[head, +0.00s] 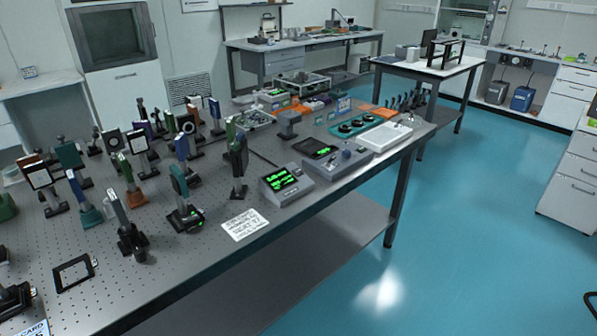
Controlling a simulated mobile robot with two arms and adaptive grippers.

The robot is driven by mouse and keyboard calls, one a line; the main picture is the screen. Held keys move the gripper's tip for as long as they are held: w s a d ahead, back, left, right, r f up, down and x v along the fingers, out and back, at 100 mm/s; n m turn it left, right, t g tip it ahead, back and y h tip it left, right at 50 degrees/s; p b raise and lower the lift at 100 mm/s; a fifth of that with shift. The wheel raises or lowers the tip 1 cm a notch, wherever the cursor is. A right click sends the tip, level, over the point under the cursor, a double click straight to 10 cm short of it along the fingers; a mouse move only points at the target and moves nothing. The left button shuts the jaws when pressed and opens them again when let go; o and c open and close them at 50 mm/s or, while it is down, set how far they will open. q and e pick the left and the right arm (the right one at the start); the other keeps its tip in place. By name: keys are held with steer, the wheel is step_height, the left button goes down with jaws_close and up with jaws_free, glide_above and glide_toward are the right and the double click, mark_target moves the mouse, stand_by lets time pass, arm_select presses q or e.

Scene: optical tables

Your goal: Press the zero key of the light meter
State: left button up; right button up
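A grey box with a lit green display (281,180) stands near the front edge of the optical table (180,262); it looks like the light meter. Its key labels are too small to read, so I cannot tell which key is zero. A second grey box (338,163) with a dark screen and knobs stands just behind it to the right. Neither of my grippers is in view.
Several optical mounts crowd the left of the table, including a dark upright one (237,165) left of the lit box. A printed white card (245,224) lies in front of it. A white tray (384,136) sits at the right end. Blue floor (460,230) is open to the right.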

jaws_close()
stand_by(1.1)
